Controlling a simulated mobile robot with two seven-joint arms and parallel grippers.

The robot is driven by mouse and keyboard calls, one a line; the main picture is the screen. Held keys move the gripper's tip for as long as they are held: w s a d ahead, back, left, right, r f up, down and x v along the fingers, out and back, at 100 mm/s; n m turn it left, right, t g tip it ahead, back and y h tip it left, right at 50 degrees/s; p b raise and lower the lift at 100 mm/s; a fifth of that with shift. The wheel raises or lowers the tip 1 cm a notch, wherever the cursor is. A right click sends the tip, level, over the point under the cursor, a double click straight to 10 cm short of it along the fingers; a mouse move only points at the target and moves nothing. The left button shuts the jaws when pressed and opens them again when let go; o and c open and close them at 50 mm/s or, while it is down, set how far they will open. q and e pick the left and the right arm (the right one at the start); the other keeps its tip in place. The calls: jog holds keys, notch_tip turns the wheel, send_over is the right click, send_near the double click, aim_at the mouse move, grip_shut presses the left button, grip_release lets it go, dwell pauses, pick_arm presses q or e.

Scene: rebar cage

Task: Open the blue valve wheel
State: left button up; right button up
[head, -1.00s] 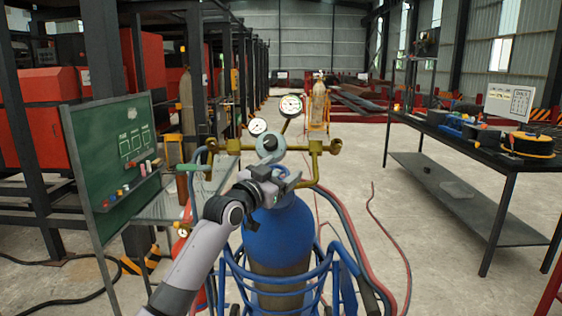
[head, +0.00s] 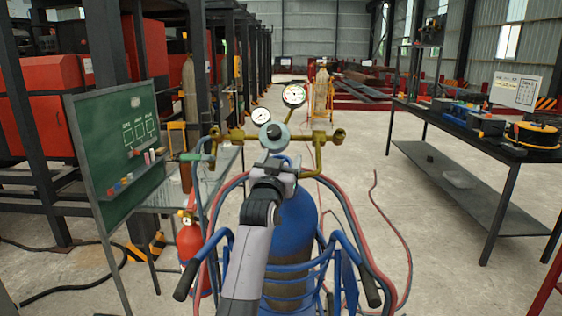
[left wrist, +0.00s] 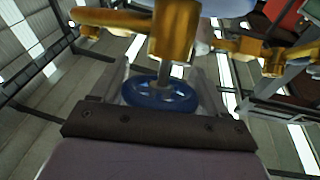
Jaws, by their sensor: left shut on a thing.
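The blue valve wheel (left wrist: 160,93) shows in the left wrist view, with spokes and a stem rising into a brass valve body (left wrist: 175,30). The two fingers of my left gripper (left wrist: 161,84) stand on either side of the wheel and are shut on it. In the head view my left gripper (head: 275,168) is at the top of the blue gas cylinder (head: 295,225), just below the round regulator (head: 274,136). The wheel is mostly hidden there by the gripper. My right gripper is not in view.
Two gauges (head: 293,95) and a brass manifold (head: 318,136) stand above the gripper. Red and blue hoses (head: 352,215) loop around the cylinder's blue trolley (head: 335,240). A green chalkboard (head: 120,145) is at left, a black workbench (head: 470,140) at right.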

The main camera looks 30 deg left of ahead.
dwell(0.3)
pick_arm(q)
jog(key=o, duration=1)
jog(key=shift+b+v, duration=0.7)
jog(key=shift+v, duration=2.9)
